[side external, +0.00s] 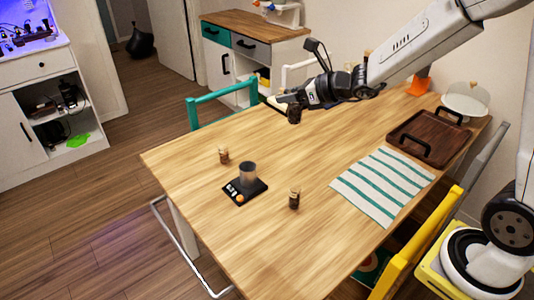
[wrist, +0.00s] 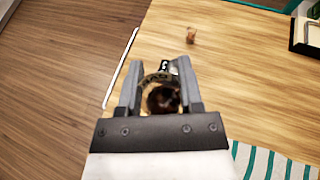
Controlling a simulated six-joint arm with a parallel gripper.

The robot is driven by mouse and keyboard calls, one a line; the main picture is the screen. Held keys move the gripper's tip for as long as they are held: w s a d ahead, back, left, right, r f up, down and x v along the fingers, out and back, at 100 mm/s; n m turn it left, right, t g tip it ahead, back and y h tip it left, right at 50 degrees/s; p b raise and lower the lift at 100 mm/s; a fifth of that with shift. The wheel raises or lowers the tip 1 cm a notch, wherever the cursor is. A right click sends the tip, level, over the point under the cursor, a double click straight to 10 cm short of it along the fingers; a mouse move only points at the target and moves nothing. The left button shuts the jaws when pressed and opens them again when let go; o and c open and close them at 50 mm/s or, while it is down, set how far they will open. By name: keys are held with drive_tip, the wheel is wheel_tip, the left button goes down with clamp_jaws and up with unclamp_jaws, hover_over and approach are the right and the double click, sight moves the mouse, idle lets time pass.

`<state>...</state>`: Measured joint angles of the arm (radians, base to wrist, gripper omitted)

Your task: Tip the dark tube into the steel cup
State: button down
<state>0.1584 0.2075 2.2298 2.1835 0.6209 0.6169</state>
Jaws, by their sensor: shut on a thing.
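My gripper (side external: 290,104) is shut on the dark tube (side external: 294,115), held well above the table toward its far side. In the wrist view, the tube's dark round end (wrist: 163,98) shows between the fingers (wrist: 161,95). I cannot tell its exact tilt. The grey steel cup (side external: 248,172) stands upright on a small black scale (side external: 259,188), in front of and below my gripper, apart from it. In the wrist view the held tube and fingers hide most of what lies behind them, and I cannot make out the cup there.
Two small corked tubes stand on the table (side external: 190,163), one left of the cup (side external: 223,155), one right of it (side external: 294,200). A striped cloth (side external: 382,186) and a brown tray (side external: 428,138) lie to the right. A teal chair (side external: 222,102) stands at the far edge.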

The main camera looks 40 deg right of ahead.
drive_tip(key=w+a+n+g+y, duration=0.2)
drive_tip(key=w+n+g, duration=0.15)
drive_tip(key=w, duration=0.25)
drive_tip(key=w+a+n+g+y, duration=0.3)
drive_tip(key=w+n, duration=0.1)
drive_tip(key=w, duration=0.2)
drive_tip(key=w+d+f+n+g, duration=0.1)
drive_tip(key=d+f+n+g, duration=0.1)
drive_tip(key=f, duration=0.4)
drive_tip(key=w+d+f+n+g, duration=0.1)
drive_tip(key=f+n+g, duration=0.2)
drive_tip(key=f, duration=0.3)
drive_tip(key=shift+d+f+n, duration=0.25)
drive_tip(key=shift+d+n, duration=0.15)
drive_tip(key=shift+n, duration=0.05)
drive_tip(key=shift+w+f+g, duration=0.1)
drive_tip(key=shift+f+g, duration=0.1)
drive_tip(key=shift+g, duration=0.05)
wheel_tip(320, 180, down, 5)
drive_tip(key=shift+d+r+h, duration=0.1)
drive_tip(key=shift+h, duration=1.1)
